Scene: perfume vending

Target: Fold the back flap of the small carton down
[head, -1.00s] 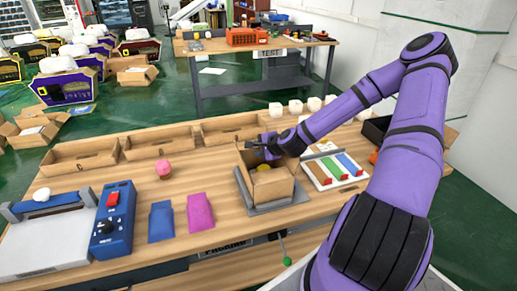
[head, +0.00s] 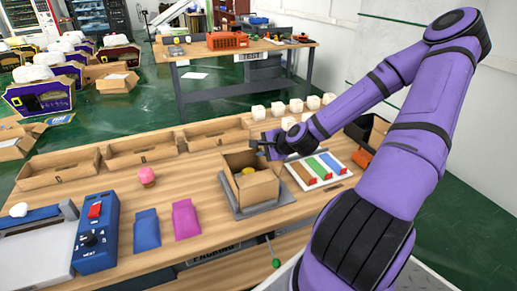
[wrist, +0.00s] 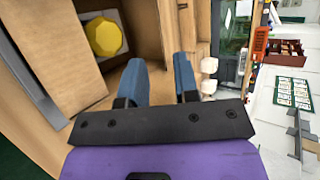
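The small carton (head: 262,190) stands open on a grey plate (head: 276,204) on the packing table, with a yellow round thing (head: 247,171) inside. The carton (wrist: 85,85) and the yellow thing (wrist: 104,36) also show at the left of the wrist view. A raised cardboard panel lies along the carton's back. My gripper (head: 262,150) is at the carton's back right corner, at about rim height. In the wrist view, its blue fingers (wrist: 160,75) are apart with brown cardboard visible between and beyond them. I cannot tell whether they touch the flap.
Brown open trays (head: 140,148) line the table's back edge. A board with coloured strips (head: 318,170) lies right of the carton, with white blocks (head: 297,106) behind. Blue (head: 146,230) and magenta (head: 186,219) packets and a blue control box (head: 97,235) are to the left.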

